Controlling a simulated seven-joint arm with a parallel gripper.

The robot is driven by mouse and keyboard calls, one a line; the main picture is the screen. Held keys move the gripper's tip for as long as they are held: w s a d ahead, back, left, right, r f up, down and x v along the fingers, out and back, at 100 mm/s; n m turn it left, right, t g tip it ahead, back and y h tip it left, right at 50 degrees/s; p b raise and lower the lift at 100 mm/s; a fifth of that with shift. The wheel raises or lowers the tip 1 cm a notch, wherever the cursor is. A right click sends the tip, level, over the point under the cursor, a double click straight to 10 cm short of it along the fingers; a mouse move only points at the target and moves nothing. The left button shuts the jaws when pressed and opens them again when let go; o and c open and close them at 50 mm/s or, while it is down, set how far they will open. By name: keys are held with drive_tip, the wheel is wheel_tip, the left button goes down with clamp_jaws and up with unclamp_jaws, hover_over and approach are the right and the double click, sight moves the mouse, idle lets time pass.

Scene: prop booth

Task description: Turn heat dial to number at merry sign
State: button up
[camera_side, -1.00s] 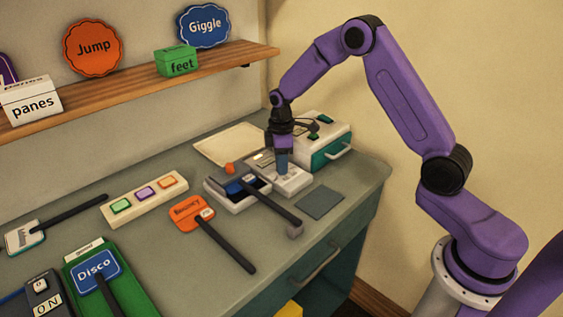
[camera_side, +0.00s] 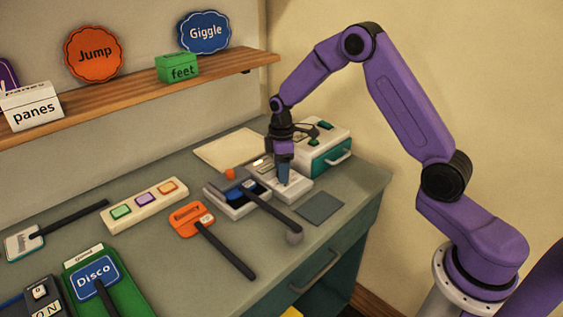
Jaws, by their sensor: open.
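My gripper (camera_side: 284,171) points down at the back right of the counter, just over or touching a pale box (camera_side: 290,186). Its jaws are open, though from this side the gap hardly shows. The gripper hides part of the box top, and I cannot make out a heat dial or its numbers there. No sign that I can read says merry. An orange sign on a dark handle (camera_side: 191,220) carries small text and a number too small to read. A pale sign (camera_side: 23,243) at the far left is also unreadable.
A tray (camera_side: 228,207) with a dark-handled blue paddle lies left of the pale box. A teal-and-white box (camera_side: 322,149) stands behind it to the right. A three-button strip (camera_side: 145,198) and a blue Disco sign (camera_side: 95,271) are at left. A grey square (camera_side: 320,207) lies at front right.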

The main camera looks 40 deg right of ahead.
wheel_tip(320, 180, up, 18)
drive_tip(key=shift+f, duration=0.25)
drive_tip(key=shift+a, duration=0.1)
idle(0.4)
drive_tip(key=s+a, duration=0.5)
drive_tip(key=s, duration=0.4)
drive_tip(key=s+a, duration=0.5)
drive_tip(key=s, duration=0.4)
drive_tip(key=s+d+f, duration=0.1)
drive_tip(key=s+f, duration=0.1)
drive_tip(key=s, duration=0.7)
drive_tip(key=s+d+f+n, duration=0.1)
drive_tip(key=s+d+f, duration=0.1)
drive_tip(key=s, duration=0.8)
drive_tip(key=shift+f+n, duration=0.3)
drive_tip(key=shift+f, duration=0.05)
